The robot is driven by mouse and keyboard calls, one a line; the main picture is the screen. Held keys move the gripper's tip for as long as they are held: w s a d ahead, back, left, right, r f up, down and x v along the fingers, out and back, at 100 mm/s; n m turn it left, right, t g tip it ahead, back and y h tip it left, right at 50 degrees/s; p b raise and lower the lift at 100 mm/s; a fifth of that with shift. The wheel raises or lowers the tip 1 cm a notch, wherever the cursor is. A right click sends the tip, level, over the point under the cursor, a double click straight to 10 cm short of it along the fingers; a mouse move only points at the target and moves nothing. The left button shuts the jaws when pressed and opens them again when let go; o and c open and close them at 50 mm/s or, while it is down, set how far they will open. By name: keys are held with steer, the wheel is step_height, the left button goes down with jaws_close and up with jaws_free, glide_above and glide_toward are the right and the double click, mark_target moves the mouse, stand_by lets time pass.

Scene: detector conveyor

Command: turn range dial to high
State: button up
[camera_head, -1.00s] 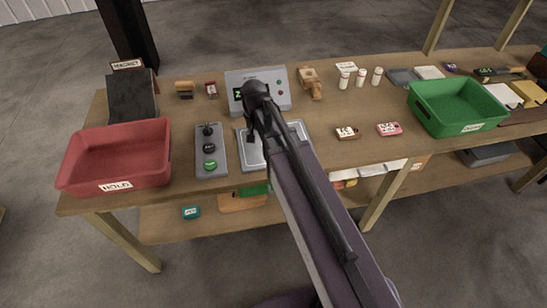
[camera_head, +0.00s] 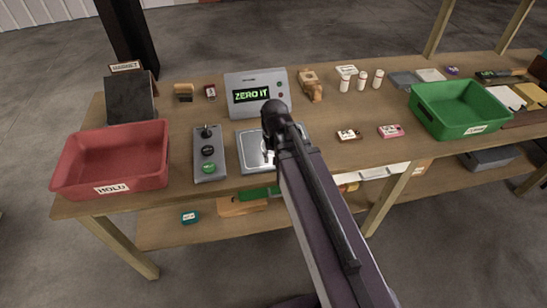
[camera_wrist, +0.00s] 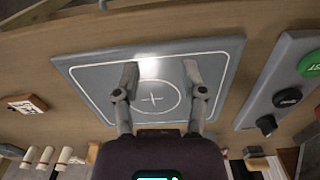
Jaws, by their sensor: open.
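A grey control panel (camera_head: 199,173) stands left of the detector plate. It carries a black knob (camera_head: 206,132) at its far end, likely the range dial, then a black button (camera_head: 208,151) and a green button (camera_head: 208,167). In the wrist view the knob (camera_wrist: 266,125) is at the lower right; I cannot read its setting. My gripper (camera_wrist: 161,72) is open and empty above the grey plate (camera_wrist: 85,75), to one side of the panel. In the head view my arm hides most of it. The display unit (camera_head: 258,91) behind the plate reads "ZERO IT".
A red HOLD tray (camera_head: 110,150) stands left of the panel and a green tray (camera_head: 462,108) at the right. Small labelled blocks (camera_head: 348,134), white bottles (camera_head: 361,79) and a wooden piece (camera_head: 311,84) lie on the bench. The bench between plate and panel is clear.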

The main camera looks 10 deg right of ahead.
steer(key=w+a+r+p, duration=0.3)
steer(key=w+a, duration=0.2)
steer(key=w, duration=0.2)
steer(key=w+a+r+p, duration=0.4)
steer(key=w+a, duration=0.1)
steer(key=w, duration=0.2)
step_height(320, 180, up, 4)
steer(key=p, duration=0.4)
glide_above(206, 129)
steer(key=shift+w+a+n, duration=0.1)
steer(key=shift+w+n, duration=0.05)
steer(key=shift+n, duration=0.25)
steer(key=shift+f, duration=0.2)
step_height(206, 129, down, 13)
steer(key=b, duration=1.3)
steer(key=shift+f+b, duration=0.15)
steer(key=shift+b, duration=0.25)
